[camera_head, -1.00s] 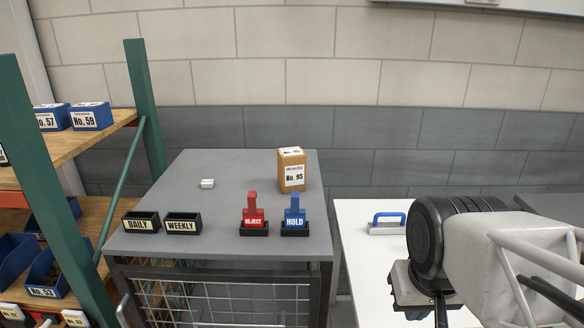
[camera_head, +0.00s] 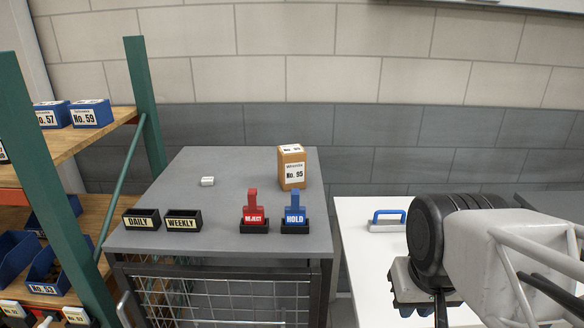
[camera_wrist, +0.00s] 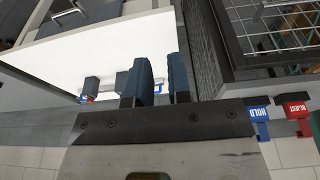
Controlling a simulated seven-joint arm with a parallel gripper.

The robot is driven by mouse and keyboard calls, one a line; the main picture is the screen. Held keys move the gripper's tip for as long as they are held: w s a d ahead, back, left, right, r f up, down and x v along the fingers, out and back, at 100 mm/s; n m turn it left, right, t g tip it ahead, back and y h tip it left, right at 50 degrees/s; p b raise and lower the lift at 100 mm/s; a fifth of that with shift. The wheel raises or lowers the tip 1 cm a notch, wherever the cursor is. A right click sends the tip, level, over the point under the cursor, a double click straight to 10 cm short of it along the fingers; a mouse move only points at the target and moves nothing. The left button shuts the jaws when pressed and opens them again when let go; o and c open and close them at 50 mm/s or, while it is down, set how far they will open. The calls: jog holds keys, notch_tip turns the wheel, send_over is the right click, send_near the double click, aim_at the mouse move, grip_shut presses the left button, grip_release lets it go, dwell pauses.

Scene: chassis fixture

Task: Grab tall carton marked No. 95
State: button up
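The tall brown carton (camera_head: 291,170) marked No. 95 stands upright near the back right of the grey cabinet top (camera_head: 200,225). Its white label faces the head camera. My gripper (camera_head: 425,305) is to the right of the carton and nearer the camera, over the white table. In the wrist view its two dark blue fingers (camera_wrist: 161,75) are apart with an empty gap between them. The carton does not show in the wrist view.
In front of the carton stand a red REJECT holder (camera_head: 254,214) and a blue HOLD holder (camera_head: 294,214). DAILY (camera_head: 141,220) and WEEKLY (camera_head: 183,221) trays are left. A blue-handled block (camera_head: 388,222) sits on the white table (camera_head: 365,260). Green-posted shelving (camera_head: 147,110) bounds the left.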

jog(key=o, duration=1.5)
notch_tip(320, 180, up, 15)
jog(key=n+t+y, duration=0.3)
jog(key=t+y, duration=0.1)
jog(key=t, duration=0.6)
send_over(295, 154)
jog(key=s, duration=0.1)
jog(key=shift+s+d+f, duration=0.1)
jog(key=shift+s, duration=0.05)
jog(key=shift+f, duration=0.1)
jog(key=shift+f, duration=3.45)
jog(key=shift+t, duration=0.3)
jog(key=shift+x, duration=2.45)
